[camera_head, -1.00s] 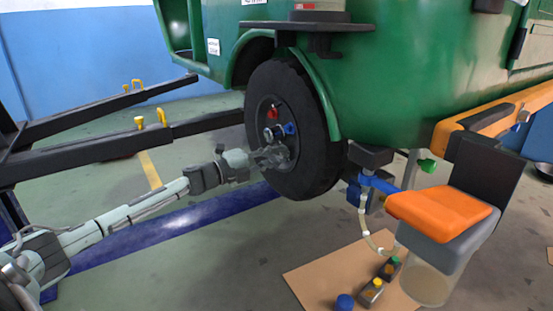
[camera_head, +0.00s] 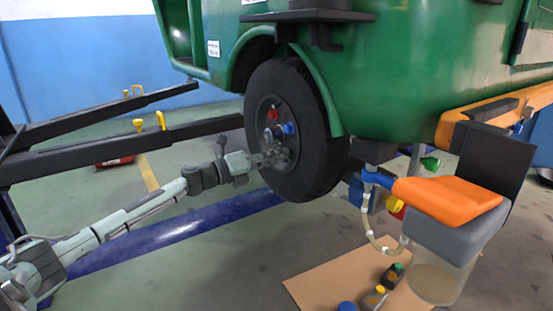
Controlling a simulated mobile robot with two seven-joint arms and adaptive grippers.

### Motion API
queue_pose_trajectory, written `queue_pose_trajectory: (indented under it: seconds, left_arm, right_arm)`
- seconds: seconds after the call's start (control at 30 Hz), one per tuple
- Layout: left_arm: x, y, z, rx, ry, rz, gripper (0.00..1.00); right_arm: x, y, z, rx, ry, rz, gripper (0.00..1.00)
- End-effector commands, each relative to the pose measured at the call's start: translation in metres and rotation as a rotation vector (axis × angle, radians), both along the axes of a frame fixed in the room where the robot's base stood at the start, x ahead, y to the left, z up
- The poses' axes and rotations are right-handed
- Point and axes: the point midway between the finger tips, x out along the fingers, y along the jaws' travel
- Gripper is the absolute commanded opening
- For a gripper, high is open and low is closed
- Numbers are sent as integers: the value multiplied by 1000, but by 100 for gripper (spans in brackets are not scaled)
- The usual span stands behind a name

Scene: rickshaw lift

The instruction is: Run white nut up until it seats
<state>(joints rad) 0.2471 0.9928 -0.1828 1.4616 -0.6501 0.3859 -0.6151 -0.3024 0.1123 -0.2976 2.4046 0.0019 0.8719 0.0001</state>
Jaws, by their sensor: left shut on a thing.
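The wheel (camera_head: 312,150) of the green vehicle shows in the head view, with a red nut (camera_head: 274,114) at the top of its hub and a blue nut (camera_head: 289,128) at the right. My left gripper (camera_head: 274,157) reaches in from the left, at the lower part of the hub. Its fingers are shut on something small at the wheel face. This is where the white nut appears to be, but the fingers hide it and I cannot make it out clearly. How far the nut is on its stud does not show. My right gripper is not in view.
Black lift arms (camera_head: 110,147) with yellow posts stand at left. At right, an orange and grey unit (camera_head: 452,200) with a clear container and hose is close to the vehicle. Below it, a brown sheet (camera_head: 335,280) carries small bottles.

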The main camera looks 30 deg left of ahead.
Motion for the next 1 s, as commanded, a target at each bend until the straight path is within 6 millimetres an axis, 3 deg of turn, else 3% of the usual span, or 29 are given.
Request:
queue_pose_trajectory:
  seconds: [0.37, 0.4, 0.57, 1.0]
  left_arm:
    - [-1, -2, -4, 6, 5, -6, 0]
    - [-1, -2, -4, 6, 5, -6, 20]
    - [-1, -1, -3, 5, 3, -4, 40]
    - [-9, 4, -2, 3, 2, -1, 40]
  right_arm:
    - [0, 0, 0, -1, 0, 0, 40]
    - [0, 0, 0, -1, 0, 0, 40]
    - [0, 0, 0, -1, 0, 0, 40]
    - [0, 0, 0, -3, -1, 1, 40]
